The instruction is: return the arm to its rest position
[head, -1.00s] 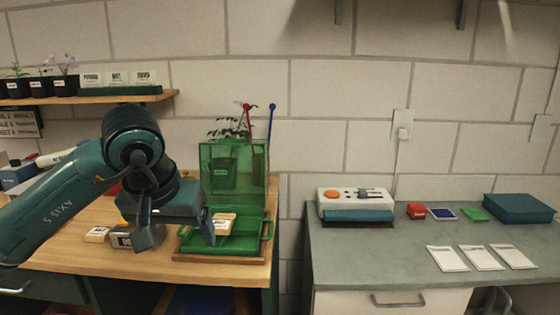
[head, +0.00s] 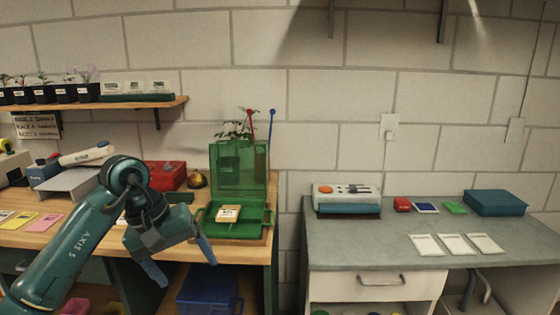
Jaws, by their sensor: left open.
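My left gripper (head: 186,266) is open and empty, with its two fingers spread and pointing down in front of the wooden bench's front edge. My left arm (head: 75,250) comes in from the lower left and bends at the elbow over the bench. To the right of the gripper, the green case (head: 240,172) stands open on the bench with its lid up. A small labelled block (head: 228,214) lies inside the case's base, apart from the gripper. My right gripper is not in view.
The wooden bench (head: 258,252) holds a red box (head: 165,175), a brass bell (head: 197,179) and coloured cards (head: 44,223). A blue bin (head: 208,290) sits below. A shelf (head: 120,105) with pots hangs above. The grey counter (head: 350,240) stands right, beyond a gap.

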